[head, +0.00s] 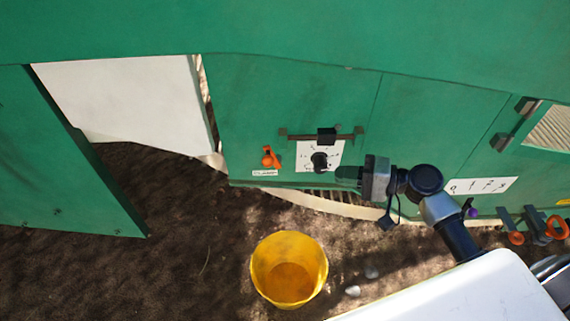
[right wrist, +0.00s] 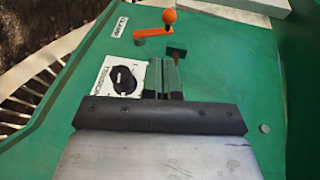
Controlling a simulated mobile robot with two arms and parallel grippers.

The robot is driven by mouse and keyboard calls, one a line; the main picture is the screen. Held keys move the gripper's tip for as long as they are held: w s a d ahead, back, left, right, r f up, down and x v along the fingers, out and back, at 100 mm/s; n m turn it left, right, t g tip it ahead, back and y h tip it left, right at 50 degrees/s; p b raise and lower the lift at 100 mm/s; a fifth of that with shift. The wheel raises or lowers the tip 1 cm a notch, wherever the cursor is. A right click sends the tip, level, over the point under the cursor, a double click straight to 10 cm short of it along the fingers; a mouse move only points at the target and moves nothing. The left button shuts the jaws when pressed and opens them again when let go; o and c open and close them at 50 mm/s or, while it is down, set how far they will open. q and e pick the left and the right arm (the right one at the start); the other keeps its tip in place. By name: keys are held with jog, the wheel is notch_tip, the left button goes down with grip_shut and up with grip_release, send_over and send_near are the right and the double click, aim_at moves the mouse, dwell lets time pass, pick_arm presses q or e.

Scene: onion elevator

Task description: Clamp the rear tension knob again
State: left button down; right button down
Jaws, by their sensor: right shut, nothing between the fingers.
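The tension knob (head: 320,160) is a black knob on a white marked plate, low on the green machine panel. In the right wrist view the knob (right wrist: 124,79) sits left of my fingers, and its plate bears lettering. My right gripper (head: 340,173) comes in from the right, with its fingertips just right of and below the knob. Its greenish fingers (right wrist: 162,72) are together and empty, and look apart from the knob. I cannot tell their exact distance from the panel. My left gripper is in neither view.
An orange crank lever (head: 270,158) is left of the knob, and a dark bar with a black block (head: 326,136) is above it. A yellow bucket (head: 289,268) stands on the soil below. More orange-ended levers (head: 555,228) are at the far right.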

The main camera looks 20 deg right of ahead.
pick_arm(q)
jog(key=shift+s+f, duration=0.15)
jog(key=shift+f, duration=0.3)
pick_arm(e)
jog(key=r+x, duration=0.1)
jog(key=x, duration=1.3)
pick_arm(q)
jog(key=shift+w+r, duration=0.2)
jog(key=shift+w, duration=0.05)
pick_arm(e)
jog(key=shift+w+r, duration=0.1)
